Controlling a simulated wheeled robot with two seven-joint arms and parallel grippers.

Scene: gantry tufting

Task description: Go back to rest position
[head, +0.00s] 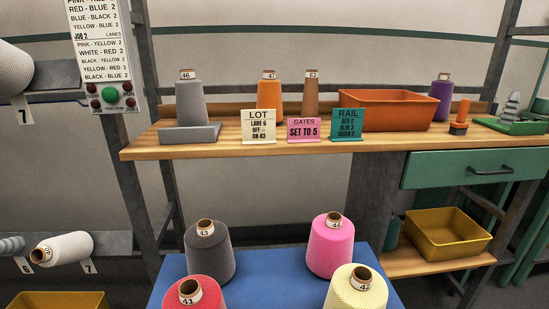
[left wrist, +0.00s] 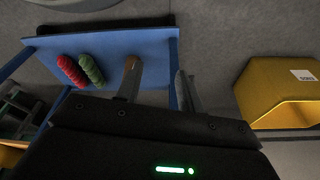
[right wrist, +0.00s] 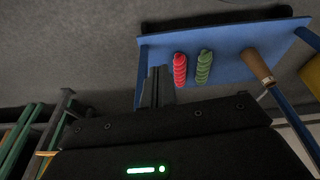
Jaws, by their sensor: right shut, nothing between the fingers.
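My left gripper (left wrist: 158,82) shows in the left wrist view with its two fingers apart and nothing seen between them. My right gripper (right wrist: 157,82) shows in the right wrist view with its fingers together and empty. Neither gripper shows in the head view. Beyond both grippers is a blue tray surface (right wrist: 222,45) with a red twisted hank (right wrist: 180,70) and a green one (right wrist: 204,66) side by side.
A blue cart top (head: 270,270) carries grey, pink, red and yellow cones in front. Behind it a wooden bench (head: 230,143) holds more cones, signs and an orange tray (head: 388,110). A yellow bin (head: 447,235) stands on the lower shelf at right.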

